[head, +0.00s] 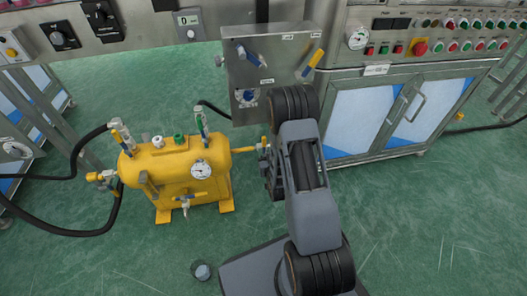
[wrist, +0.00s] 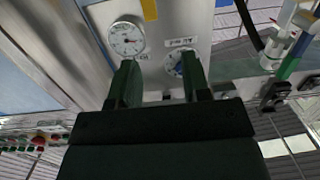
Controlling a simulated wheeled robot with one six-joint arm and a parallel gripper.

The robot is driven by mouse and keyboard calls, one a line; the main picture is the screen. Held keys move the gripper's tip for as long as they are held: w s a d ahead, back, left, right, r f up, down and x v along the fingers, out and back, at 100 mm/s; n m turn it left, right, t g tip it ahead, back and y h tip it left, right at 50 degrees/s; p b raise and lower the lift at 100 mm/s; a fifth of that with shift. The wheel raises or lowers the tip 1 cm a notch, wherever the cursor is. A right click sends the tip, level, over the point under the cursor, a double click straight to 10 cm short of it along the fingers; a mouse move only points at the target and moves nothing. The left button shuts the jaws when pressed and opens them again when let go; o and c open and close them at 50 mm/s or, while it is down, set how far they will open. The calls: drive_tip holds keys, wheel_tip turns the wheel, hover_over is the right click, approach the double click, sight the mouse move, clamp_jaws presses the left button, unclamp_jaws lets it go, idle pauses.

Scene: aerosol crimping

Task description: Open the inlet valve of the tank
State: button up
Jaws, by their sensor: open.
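The yellow tank (head: 180,170) stands on the green floor left of my arm in the head view. I cannot tell which one is the inlet valve. My gripper (wrist: 160,82) is open in the wrist view, with nothing between its two dark fingers. They point at a metal panel with a gauge (wrist: 126,38) and a blue knob (wrist: 182,64). In the head view my arm hides the gripper.
A grey valve panel (head: 270,80) with blue and yellow handles stands behind my arm. A control console (head: 440,45) with many buttons lies at the right, above a cabinet (head: 365,115). Black hoses (head: 60,178) run left from the tank. The floor in front is mostly clear.

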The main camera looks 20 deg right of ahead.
sight(264, 143)
wheel_tip(264, 143, down, 4)
drive_tip(key=s+t+b, duration=0.1)
drive_tip(key=b, duration=0.1)
drive_tip(key=w+d+b, duration=0.1)
drive_tip(key=w, duration=0.3)
drive_tip(key=w+d+b, duration=0.1)
drive_tip(key=w, duration=0.3)
drive_tip(key=w+d+b, duration=0.1)
drive_tip(key=w, duration=0.3)
drive_tip(key=shift+w+d, duration=0.1)
drive_tip(key=shift+w, duration=0.3)
drive_tip(key=shift+c, duration=0.2)
clamp_jaws()
